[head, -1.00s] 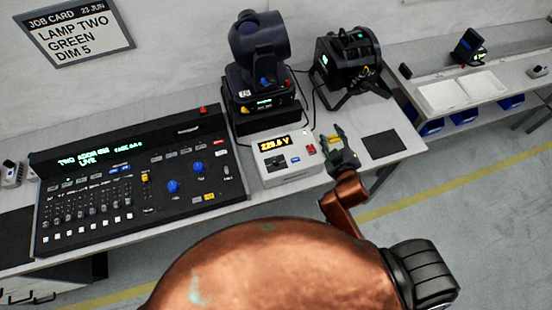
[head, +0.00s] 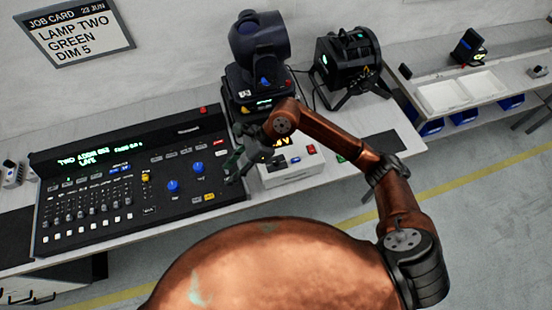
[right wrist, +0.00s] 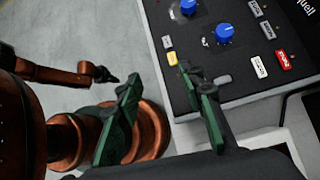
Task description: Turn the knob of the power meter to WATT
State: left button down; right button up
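The power meter (head: 292,178) is a white box right of the black console in the head view. My right forearm and wrist cross over it and cover most of its display and its knob, so the knob's setting cannot be read. My right gripper (head: 236,172) points down by the console's right edge, left of the meter. In the right wrist view its green fingers (right wrist: 158,80) are spread apart with nothing between them. A copper arm with a small dark end (right wrist: 108,76), seemingly my left one, shows there; its finger state is unclear.
The black console (head: 130,180) with blue knobs lies close beside the right gripper. A moving-head lamp (head: 260,50) stands behind the meter, and a black lamp (head: 347,60) stands to its right. The floor in front of the table is clear.

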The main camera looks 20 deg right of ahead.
jog(key=w+d+f+n+h, duration=0.1)
jog(key=w+d+f+h, duration=0.25)
jog(key=d+h, duration=0.45)
send_over(276, 161)
jog(key=shift+a+r+t+h, duration=0.1)
jog(key=shift+r+t+h, duration=0.05)
jog(key=shift+t+h, duration=0.15)
notch_tip(276, 161, down, 7)
jog(key=shift+s+r, duration=0.1)
jog(key=shift+r, duration=0.1)
jog(key=shift+f, duration=0.5)
jog(key=shift+c, duration=0.2)
grip_shut()
